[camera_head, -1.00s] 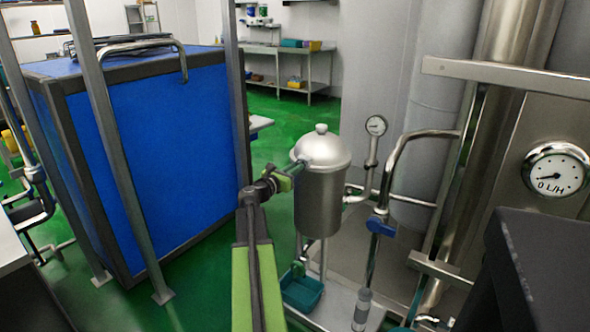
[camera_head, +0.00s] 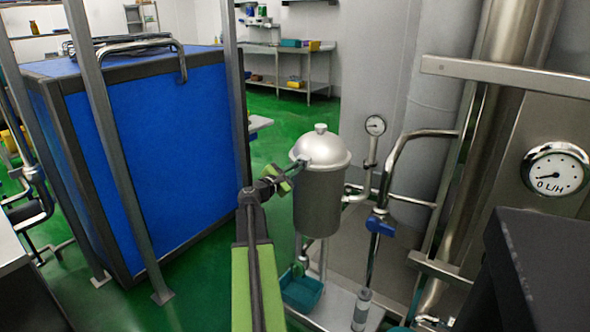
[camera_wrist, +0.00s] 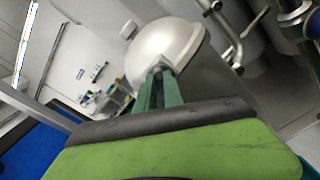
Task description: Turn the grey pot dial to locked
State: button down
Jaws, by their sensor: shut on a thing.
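The grey pot (camera_head: 320,205) stands upright right of centre in the head view, with a domed lid and a small round knob on top. In the wrist view the pot (camera_wrist: 205,85) is tilted, with its pale lid toward the upper left. My gripper (camera_head: 301,162) reaches the left side of the pot just at the lid's rim. In the wrist view the green fingers of my gripper (camera_wrist: 159,76) are close together on a small grey dial (camera_wrist: 160,64) at the rim. The fingers hide most of the dial, and I cannot read its setting.
A blue-handled valve pipe (camera_head: 379,225) and a small gauge (camera_head: 375,126) stand right of the pot. A teal tray (camera_head: 302,291) is below it. A blue panelled box (camera_head: 165,160) with metal posts stands left, with green floor between.

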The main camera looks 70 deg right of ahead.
jog(key=m, duration=1)
jog(key=shift+s+f, duration=0.15)
jog(key=shift+f, duration=0.05)
jog(key=shift+m, duration=0.5)
jog(key=c, duration=1.5)
grip_release()
jog(key=shift+o, duration=0.2)
jog(key=v, duration=1.7)
jog(key=shift+a, duration=0.3)
